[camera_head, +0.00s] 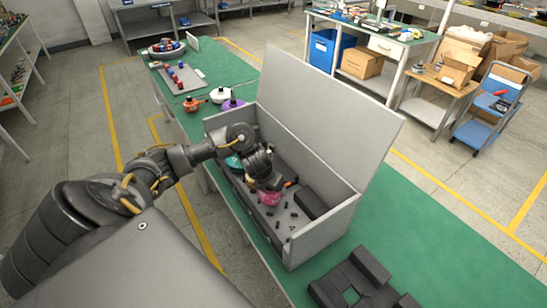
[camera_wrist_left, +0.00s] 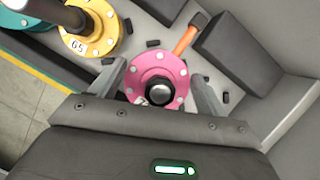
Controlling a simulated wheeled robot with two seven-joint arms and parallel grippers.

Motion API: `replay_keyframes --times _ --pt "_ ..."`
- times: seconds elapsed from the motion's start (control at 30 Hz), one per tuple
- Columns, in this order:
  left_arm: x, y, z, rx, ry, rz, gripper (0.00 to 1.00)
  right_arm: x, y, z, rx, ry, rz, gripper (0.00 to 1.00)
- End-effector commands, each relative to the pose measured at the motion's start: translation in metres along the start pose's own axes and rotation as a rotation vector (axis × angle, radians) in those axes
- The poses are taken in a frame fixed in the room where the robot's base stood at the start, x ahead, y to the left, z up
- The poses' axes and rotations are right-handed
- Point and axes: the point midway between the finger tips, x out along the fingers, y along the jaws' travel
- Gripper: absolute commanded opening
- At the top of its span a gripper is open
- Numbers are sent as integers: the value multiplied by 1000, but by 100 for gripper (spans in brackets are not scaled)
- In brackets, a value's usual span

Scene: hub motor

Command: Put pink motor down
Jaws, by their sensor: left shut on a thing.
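The pink motor (camera_wrist_left: 157,77) is a round flanged disc with white bolts and a dark central shaft. It sits between the two fingers of my left gripper (camera_wrist_left: 159,88), which is shut on it. In the head view the pink motor (camera_head: 269,198) shows just under my left gripper (camera_head: 268,186), inside the grey open box (camera_head: 345,212). I cannot tell whether it touches the box floor. A teal motor (camera_head: 234,162) and a yellow motor (camera_wrist_left: 97,30) are in the box beside it. My right gripper is not in view.
An orange-handled hammer (camera_wrist_left: 186,38), black blocks (camera_head: 311,203) and several small dark pieces lie in the box. The box's raised back panel (camera_head: 325,95) stands behind. Orange, white and purple motors (camera_head: 232,104) stand on the green table. A black fixture (camera_head: 360,283) lies at the front right.

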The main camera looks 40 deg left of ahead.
Motion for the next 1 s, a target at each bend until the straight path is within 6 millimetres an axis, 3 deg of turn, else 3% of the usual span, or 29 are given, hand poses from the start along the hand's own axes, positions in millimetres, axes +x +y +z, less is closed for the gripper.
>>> replay_keyframes --times 0.23,0.5,0.77,0.8,0.93,1.0 --pt "5 -3 2 -3 -3 0 28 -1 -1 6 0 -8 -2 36" --pt "34 -4 -8 -4 -1 1 28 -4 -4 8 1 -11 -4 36" --pt "38 -4 -8 -2 -3 2 28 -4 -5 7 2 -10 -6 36" --pt "39 -4 -10 -1 0 2 79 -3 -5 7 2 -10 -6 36" --pt "38 -4 -10 -1 0 2 96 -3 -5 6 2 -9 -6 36" --pt "38 -4 -10 -1 0 2 97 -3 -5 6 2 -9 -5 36"
